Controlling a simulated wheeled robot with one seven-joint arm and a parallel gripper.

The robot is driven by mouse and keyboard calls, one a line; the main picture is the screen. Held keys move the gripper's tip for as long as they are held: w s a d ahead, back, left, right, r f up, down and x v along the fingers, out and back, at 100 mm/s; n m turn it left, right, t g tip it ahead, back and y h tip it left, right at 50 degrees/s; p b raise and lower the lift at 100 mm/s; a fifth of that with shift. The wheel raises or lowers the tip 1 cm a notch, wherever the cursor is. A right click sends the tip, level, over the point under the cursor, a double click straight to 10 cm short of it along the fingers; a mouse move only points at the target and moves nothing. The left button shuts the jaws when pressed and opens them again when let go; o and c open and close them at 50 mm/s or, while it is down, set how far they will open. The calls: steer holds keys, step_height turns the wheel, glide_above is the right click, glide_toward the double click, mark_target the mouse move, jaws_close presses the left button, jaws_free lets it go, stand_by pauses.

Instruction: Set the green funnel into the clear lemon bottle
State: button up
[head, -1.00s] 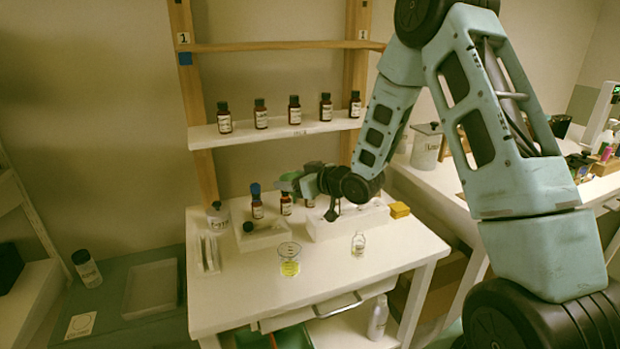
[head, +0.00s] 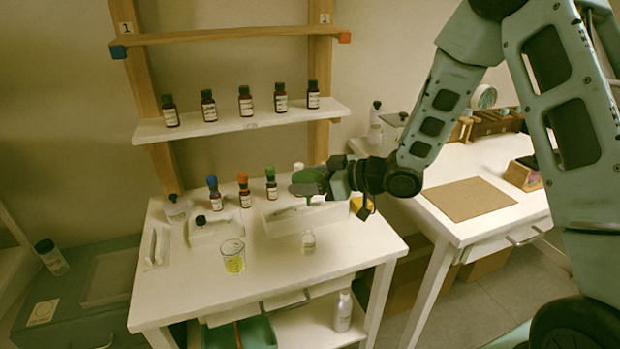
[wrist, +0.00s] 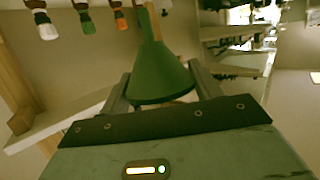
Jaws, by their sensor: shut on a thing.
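The green funnel (head: 306,176) is held in my gripper (head: 328,180), above the table and higher in the picture than the small clear bottle. The wrist view shows the funnel (wrist: 160,72) between the two fingers (wrist: 158,92), its wide rim nearest the camera and its narrow stem pointing away. The small clear bottle (head: 308,243) stands upright on the front part of the white table, apart from the funnel. Its label is too small to read, so I cannot confirm it is the lemon one.
A beaker of yellow liquid (head: 233,263) stands left of the clear bottle. Behind are a white block (head: 285,222) and bottles with blue (head: 213,194), orange (head: 244,190) and green (head: 271,184) caps. A shelf (head: 240,124) holds several brown bottles. The table front is mostly clear.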

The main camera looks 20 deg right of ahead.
mark_target(308, 205)
steer(key=shift+f+b, duration=2.25)
steer(key=shift+f, duration=0.65)
steer(key=shift+f+b, duration=1.75)
steer(key=shift+f, duration=0.7)
steer(key=o, duration=1)
steer(key=shift+o, duration=0.2)
steer(key=v, duration=1.7)
steer(key=shift+d+r, duration=0.1)
steer(key=shift+d, duration=0.05)
